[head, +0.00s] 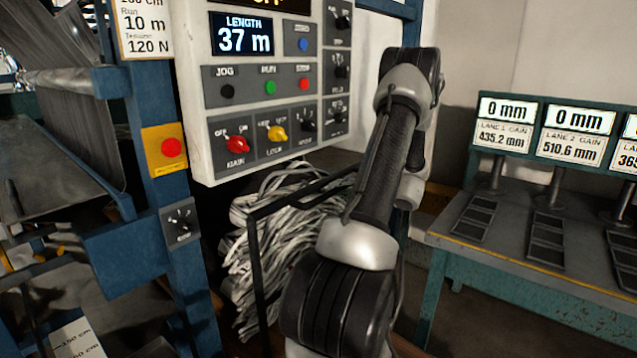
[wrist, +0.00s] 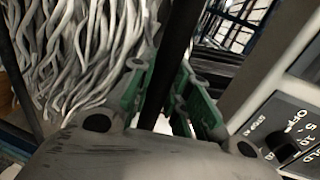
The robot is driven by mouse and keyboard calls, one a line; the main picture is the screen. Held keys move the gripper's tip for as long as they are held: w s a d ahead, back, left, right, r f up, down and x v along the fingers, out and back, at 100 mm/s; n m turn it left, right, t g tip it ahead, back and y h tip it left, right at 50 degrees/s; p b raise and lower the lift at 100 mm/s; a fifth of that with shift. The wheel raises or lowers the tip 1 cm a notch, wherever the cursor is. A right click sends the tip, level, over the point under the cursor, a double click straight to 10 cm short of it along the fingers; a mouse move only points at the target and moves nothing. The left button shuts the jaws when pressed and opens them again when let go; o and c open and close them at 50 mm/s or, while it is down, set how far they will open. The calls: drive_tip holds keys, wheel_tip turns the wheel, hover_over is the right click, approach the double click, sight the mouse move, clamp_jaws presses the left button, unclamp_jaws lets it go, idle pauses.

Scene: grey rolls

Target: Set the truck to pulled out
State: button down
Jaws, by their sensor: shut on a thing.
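The truck (head: 256,265) shows in the head view as a black tube frame in front of a heap of grey strips (head: 285,235), low beneath the control panel. Its upper bar slopes up to the right and passes behind my arm. In the wrist view, my gripper (wrist: 166,98) has its green-padded fingers shut on a black bar of the truck (wrist: 178,45), which runs between them. The grey strips fill the left of the wrist view. In the head view my arm hides the gripper, and the truck's base and wheels cannot be made out.
The control panel (head: 262,157) with knobs and buttons hangs just above the truck. A blue machine post (head: 165,240) with a red stop button stands at left. A bench (head: 530,265) with gauges stands at right. Some floor shows between truck and bench.

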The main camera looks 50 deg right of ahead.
drive_tip(key=f+v, duration=0.1)
drive_tip(key=v, duration=0.7)
drive_tip(key=shift+s+f, duration=0.35)
drive_tip(key=shift+s, duration=0.15)
drive_tip(key=c, duration=1.3)
unclamp_jaws()
drive_tip(key=shift+s+r, duration=0.1)
drive_tip(key=v, duration=1.1)
drive_tip(key=shift+s+d, duration=0.1)
drive_tip(key=shift+s, duration=0.3)
